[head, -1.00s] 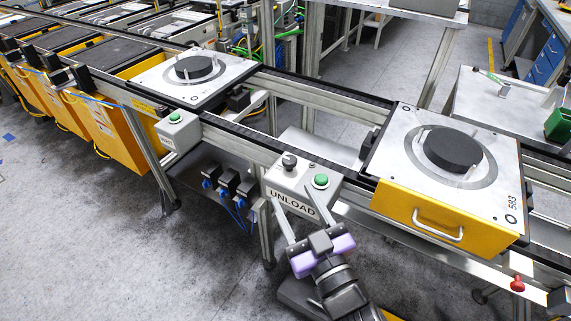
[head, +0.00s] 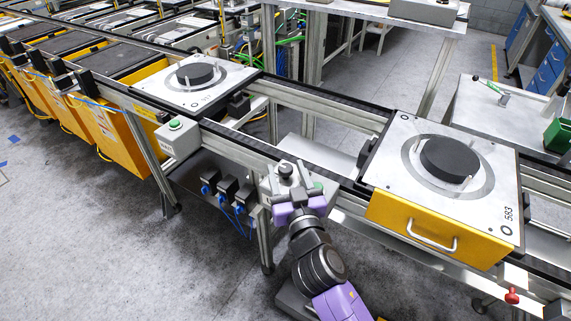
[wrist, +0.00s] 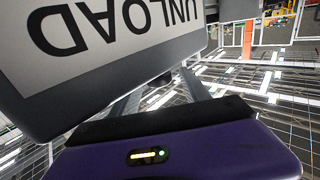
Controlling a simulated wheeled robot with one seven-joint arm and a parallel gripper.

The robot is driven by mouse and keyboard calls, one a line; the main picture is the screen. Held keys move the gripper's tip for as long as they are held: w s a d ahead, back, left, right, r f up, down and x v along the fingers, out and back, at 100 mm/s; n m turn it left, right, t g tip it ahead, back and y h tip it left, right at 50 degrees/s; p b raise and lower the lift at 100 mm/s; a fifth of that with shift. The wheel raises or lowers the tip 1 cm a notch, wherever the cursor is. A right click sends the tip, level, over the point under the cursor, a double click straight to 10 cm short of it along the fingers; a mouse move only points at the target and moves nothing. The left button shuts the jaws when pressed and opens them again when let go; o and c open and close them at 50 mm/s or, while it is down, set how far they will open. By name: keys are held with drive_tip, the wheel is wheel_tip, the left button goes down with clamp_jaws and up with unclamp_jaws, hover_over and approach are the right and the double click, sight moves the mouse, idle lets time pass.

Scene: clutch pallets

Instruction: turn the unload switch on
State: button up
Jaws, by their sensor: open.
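The grey unload box (head: 266,187) is mounted on the conveyor's near rail, left of the right-hand pallet. Its dark switch knob (head: 286,169) is on top. The green button (head: 318,186) beside the knob is partly covered by my gripper. My gripper (head: 288,177) is open, with its fingers raised at the box and seeming to lie either side of the knob; I cannot tell whether they touch it. In the wrist view, the box's UNLOAD label (wrist: 110,30) is upside down and close, and the knob is not clearly visible. Which way the switch is set cannot be told.
A yellow-fronted pallet (head: 410,226) with a black disc stands right of the box. Another pallet (head: 168,93) is further left. A second grey button box (head: 178,138) sits on the rail to the left. The floor at the lower left is clear.

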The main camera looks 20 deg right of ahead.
drive_tip(key=shift+w+d, duration=0.15)
drive_tip(key=shift+w, duration=0.65)
clamp_jaws()
drive_tip(key=shift+f, duration=0.1)
